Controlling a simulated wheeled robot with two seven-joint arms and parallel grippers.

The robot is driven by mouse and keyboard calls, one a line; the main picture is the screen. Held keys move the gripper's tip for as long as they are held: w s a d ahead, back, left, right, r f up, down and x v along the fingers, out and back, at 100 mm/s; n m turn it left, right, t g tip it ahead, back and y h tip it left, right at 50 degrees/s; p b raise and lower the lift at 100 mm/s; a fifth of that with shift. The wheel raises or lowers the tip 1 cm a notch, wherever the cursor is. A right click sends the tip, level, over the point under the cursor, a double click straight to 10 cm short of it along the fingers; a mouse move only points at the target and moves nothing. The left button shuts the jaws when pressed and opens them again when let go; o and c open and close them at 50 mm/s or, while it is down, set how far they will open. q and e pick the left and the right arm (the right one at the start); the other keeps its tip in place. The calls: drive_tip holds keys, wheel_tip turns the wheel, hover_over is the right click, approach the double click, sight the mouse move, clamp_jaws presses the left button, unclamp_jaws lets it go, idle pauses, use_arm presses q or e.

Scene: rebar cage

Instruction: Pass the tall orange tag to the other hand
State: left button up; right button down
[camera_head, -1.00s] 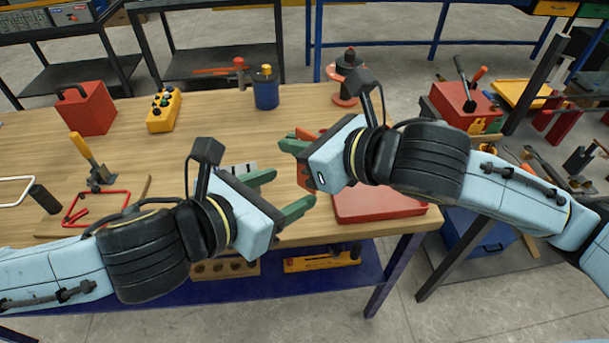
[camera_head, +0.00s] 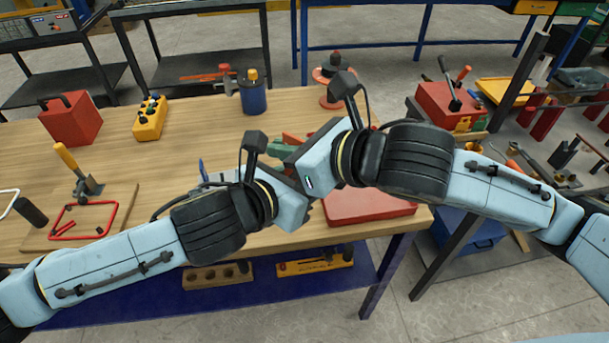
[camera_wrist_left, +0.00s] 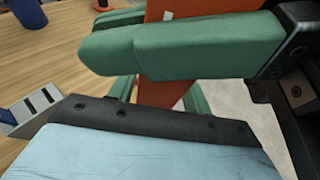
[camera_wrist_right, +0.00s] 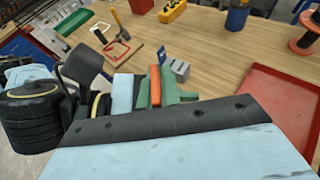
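The tall orange tag (camera_wrist_left: 160,93) stands upright between the two grippers. It shows edge-on in the right wrist view (camera_wrist_right: 155,86), and only a sliver of it shows in the head view (camera_head: 292,138). My right gripper (camera_head: 283,150) is shut on the tag with its green fingers. My left gripper (camera_wrist_left: 110,52) is at the same tag, with one green finger lying across it in the left wrist view. Its other finger is mostly hidden, so its grip is unclear. The two grippers almost touch in the head view.
A red tray (camera_head: 370,205) lies under my right arm on the wooden table (camera_head: 205,125). A grey slotted block (camera_wrist_right: 180,70) is behind the grippers. A blue cup (camera_head: 253,95) and an orange spool (camera_head: 333,85) stand farther back. The back middle of the table is clear.

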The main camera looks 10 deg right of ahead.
use_arm(q)
drive_tip(key=c, duration=0.7)
drive_tip(key=shift+c, duration=0.3)
use_arm(e)
drive_tip(key=c, duration=1.5)
unclamp_jaws()
drive_tip(key=shift+c, duration=0.2)
